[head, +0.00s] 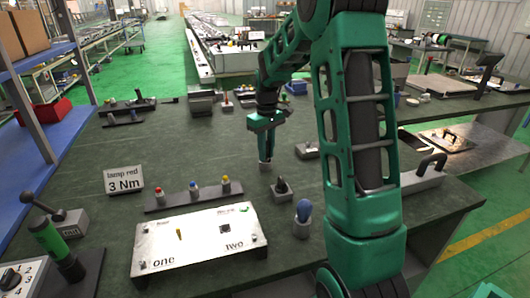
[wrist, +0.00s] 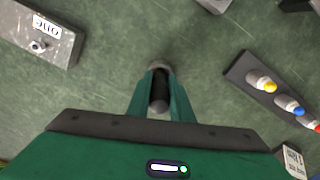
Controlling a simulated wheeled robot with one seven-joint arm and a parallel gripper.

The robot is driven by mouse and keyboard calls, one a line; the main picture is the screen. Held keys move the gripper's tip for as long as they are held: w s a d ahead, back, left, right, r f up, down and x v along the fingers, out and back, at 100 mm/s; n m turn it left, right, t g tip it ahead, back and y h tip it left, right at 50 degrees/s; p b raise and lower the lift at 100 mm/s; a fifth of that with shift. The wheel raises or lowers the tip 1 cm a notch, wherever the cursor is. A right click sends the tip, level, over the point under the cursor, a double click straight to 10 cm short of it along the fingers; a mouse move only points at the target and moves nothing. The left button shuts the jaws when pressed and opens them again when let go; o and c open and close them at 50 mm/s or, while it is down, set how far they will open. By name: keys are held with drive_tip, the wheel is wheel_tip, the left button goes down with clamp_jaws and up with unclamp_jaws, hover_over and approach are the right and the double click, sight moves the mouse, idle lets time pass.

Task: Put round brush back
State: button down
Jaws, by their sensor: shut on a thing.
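My gripper (head: 266,148) points down over the middle of the green table, and its green fingers also show in the wrist view (wrist: 160,92). The fingers are shut on a small dark, rounded thing with a grey round end (wrist: 158,104), which looks like the round brush. In the head view its grey lower end (head: 265,166) shows below the fingertips, at or close to the tabletop. I cannot tell if it touches the table or stands in a holder. The fingers hide much of it.
A black-topped part on a small stand (head: 281,187) and a blue-topped part in a grey block (head: 303,214) stand nearer. A rack of red, blue and yellow lamps (head: 195,197) and a white panel box (head: 199,243) lie left. A grey block (head: 307,151) stands right.

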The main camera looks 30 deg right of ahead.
drive_tip(key=c, duration=1.6)
unclamp_jaws()
wheel_tip(320, 180, up, 12)
drive_tip(key=shift+r, duration=0.1)
